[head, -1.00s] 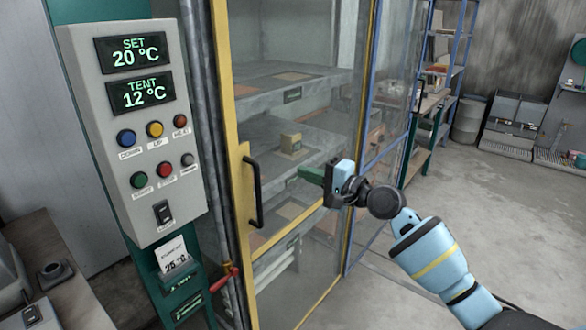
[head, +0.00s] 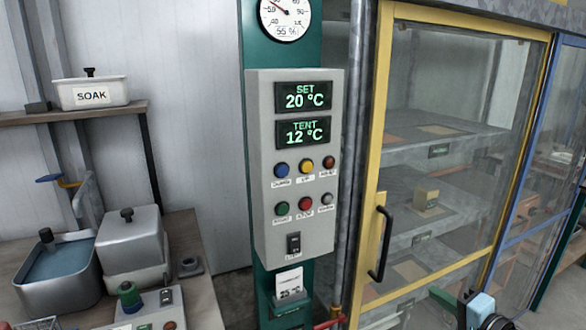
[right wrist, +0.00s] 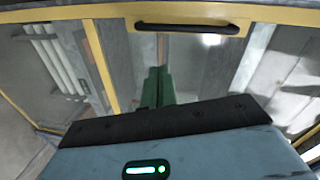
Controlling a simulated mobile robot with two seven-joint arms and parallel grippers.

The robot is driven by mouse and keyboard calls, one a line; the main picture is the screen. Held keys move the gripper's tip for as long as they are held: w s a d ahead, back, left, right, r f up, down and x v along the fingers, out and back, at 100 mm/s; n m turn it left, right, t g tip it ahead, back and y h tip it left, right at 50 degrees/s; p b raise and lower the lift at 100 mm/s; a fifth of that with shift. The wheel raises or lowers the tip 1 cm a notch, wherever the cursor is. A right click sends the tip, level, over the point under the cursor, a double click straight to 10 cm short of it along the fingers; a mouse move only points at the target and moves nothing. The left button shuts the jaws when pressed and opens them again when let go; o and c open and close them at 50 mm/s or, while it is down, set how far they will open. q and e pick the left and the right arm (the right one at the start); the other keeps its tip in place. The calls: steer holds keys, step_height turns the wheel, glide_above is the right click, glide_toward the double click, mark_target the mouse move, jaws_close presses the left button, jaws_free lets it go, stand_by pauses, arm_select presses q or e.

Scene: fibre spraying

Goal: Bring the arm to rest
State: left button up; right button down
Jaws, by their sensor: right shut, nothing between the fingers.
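My right gripper (head: 441,299) shows at the lower right edge of the head view, with only part of the arm in frame. Its green fingers are together, with nothing between them. In the right wrist view the shut fingers (right wrist: 157,88) point at the glazed, yellow-framed door (right wrist: 180,11), below its black handle (right wrist: 187,27). In the head view the gripper is to the right of and below the door handle (head: 382,243), apart from it. My left gripper is in neither view.
The grey control box (head: 297,165) reads SET 20 °C and TENT 12 °C. A gauge (head: 284,17) is above it. Left, a bench holds a water basin (head: 60,275) and a lidded metal box (head: 133,240); a SOAK tub (head: 91,93) sits on a shelf. Shelves stand behind the door.

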steer(key=s+a+f+n+g+h+p, duration=0.1)
steer(key=s+a+f+n+g, duration=0.15)
steer(key=s+f, duration=0.7)
steer(key=s+a+f+n+g+h, duration=0.1)
steer(key=s+a+f+n, duration=0.3)
steer(key=s+f, duration=0.55)
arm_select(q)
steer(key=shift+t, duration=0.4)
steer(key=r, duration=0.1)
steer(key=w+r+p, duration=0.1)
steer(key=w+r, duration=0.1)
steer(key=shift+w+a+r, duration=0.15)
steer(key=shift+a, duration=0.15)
arm_select(e)
steer(key=s+a+f+n+g+h, duration=0.1)
steer(key=s+a+f+n, duration=0.2)
steer(key=s, duration=0.6)
steer(key=s+a+f+n+g+h, duration=0.1)
steer(key=s+a+f+n, duration=0.2)
steer(key=s, duration=0.7)
step_height(320, 180, down, 2)
steer(key=shift+s+f+g, duration=0.1)
steer(key=shift+s+g, duration=0.15)
steer(key=shift+g, duration=0.1)
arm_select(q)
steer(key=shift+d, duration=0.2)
arm_select(e)
steer(key=shift+a+n, duration=0.1)
steer(key=shift+n, duration=0.15)
